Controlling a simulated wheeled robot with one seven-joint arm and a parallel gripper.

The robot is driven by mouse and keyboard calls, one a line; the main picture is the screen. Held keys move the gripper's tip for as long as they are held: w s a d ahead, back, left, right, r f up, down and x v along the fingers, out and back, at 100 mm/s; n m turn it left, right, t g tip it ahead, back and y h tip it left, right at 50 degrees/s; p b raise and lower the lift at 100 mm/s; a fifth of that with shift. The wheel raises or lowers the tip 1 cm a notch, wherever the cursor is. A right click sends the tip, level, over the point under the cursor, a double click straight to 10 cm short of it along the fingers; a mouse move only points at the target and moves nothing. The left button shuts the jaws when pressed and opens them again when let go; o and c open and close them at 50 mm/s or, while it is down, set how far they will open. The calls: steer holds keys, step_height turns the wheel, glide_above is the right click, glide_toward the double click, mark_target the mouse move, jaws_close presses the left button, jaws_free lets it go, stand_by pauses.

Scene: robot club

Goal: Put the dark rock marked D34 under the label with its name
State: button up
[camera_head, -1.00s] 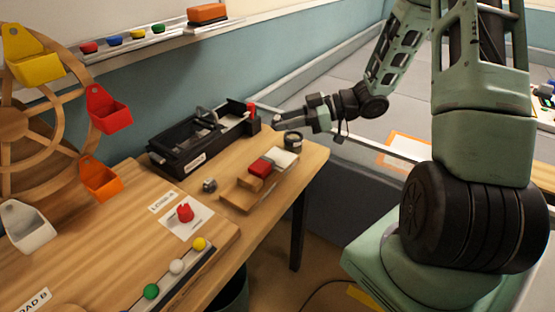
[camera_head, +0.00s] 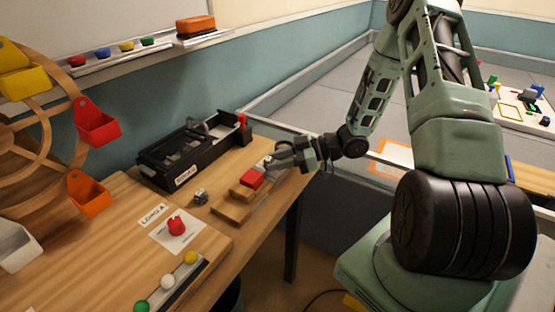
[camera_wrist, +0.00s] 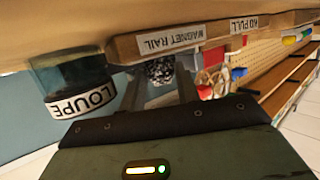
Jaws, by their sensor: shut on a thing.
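A dark, speckled rock (camera_wrist: 159,71) shows between the fingertips of my gripper (camera_wrist: 160,90) in the wrist view. My gripper is shut on it; I cannot read any mark on it. The rock is close to the wooden rail with a "MAGNET RAIL" label (camera_wrist: 170,41). A "NO PULL" label (camera_wrist: 249,23) is farther along. The rock is not clear there.
A loupe (camera_wrist: 78,90) stands close beside my gripper in the wrist view. A small grey cube-like object (camera_head: 200,197) lies on the table. A black tray device (camera_head: 190,153) stands behind. A red piece (camera_head: 177,225) sits on a white card to the left.

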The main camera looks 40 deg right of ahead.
steer(key=shift+f, duration=0.2)
steer(key=o, duration=1.1)
steer(key=shift+f+b, duration=0.15)
steer(key=shift+b, duration=0.45)
steer(key=v, duration=1.7)
steer(key=shift+s+d+f, duration=0.1)
steer(key=shift+d, duration=0.2)
